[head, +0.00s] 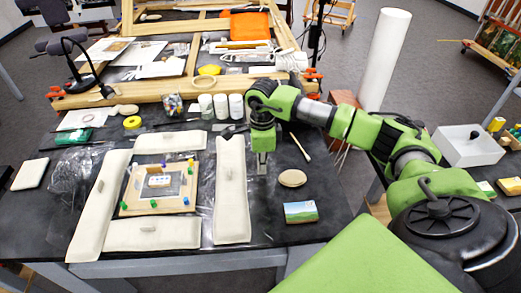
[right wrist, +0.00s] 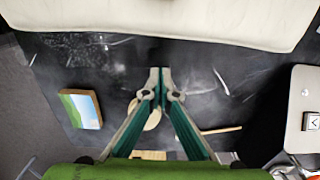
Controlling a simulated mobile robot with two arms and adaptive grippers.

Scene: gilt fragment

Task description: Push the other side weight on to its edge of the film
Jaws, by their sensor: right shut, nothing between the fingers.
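Several cream cloth weights lie around a wooden frame (head: 130,208) holding a small picture and coloured pins. The right weight (head: 231,212) lies lengthwise away from me, and the left weight (head: 98,215) lies at a slant. Shorter ones lie behind (head: 170,142) and in front (head: 152,235). Clear crinkled film (head: 68,185) shows at the left and between frame and right weight. My right gripper (head: 262,170) is shut and empty, pointing down just right of the right weight. In the right wrist view, its closed tips (right wrist: 160,72) are apart from the weight (right wrist: 170,15). My left gripper is out of view.
An oval pale stone (head: 292,178), a small landscape painting (head: 300,212) and a thin stick (head: 301,148) lie right of the gripper. White jars (head: 221,106) and a large wooden frame (head: 120,97) stand behind. Black tabletop between gripper and weight looks clear.

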